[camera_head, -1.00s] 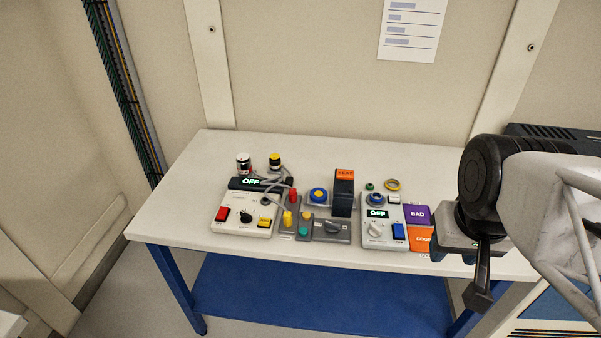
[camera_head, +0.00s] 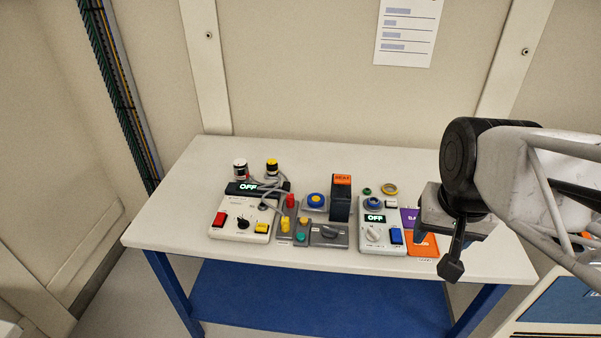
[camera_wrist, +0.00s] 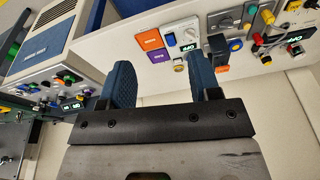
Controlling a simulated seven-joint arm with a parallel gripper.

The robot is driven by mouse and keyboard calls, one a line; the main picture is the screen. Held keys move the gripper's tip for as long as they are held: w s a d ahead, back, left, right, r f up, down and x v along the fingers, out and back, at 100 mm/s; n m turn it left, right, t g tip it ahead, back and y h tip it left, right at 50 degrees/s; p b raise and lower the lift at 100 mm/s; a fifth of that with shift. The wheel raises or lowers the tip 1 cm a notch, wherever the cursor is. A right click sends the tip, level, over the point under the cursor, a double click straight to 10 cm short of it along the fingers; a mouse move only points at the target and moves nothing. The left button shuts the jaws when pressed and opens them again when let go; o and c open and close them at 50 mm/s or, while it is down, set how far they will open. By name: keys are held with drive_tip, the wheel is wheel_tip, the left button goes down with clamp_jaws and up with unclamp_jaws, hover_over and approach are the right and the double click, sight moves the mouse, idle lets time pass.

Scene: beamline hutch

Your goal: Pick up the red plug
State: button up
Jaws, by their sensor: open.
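The red plug (camera_head: 291,201) stands upright at the back of a small grey block (camera_head: 300,239), left of the table's middle. A yellow plug (camera_head: 285,225) is just in front of it. A grey cable passes close on its left. My gripper (camera_head: 451,268) hangs over the table's right side, pointing down, well to the right of the red plug and apart from it. In the wrist view my gripper (camera_wrist: 160,72) has its two blue fingers spread with nothing between them.
A left control box (camera_head: 232,226) has a red button and knob. A tall black block (camera_head: 340,199) and blue button (camera_head: 315,200) stand right of the plug. A right control box (camera_head: 371,242) and an orange pad (camera_head: 421,247) lie nearer my gripper. The table's front left (camera_head: 160,235) is clear.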

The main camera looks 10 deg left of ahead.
drive_tip(key=w+a+m, duration=0.4)
drive_tip(key=w+a, duration=0.1)
drive_tip(key=w, duration=0.5)
drive_tip(key=m+g, duration=0.2)
drive_tip(key=m, duration=1)
hover_over(289, 195)
drive_tip(key=f, duration=2)
drive_tip(key=shift+s+d, duration=0.15)
drive_tip(key=shift+d, duration=0.15)
drive_tip(key=shift+a+f, duration=0.3)
drive_tip(key=shift+f, duration=1.3)
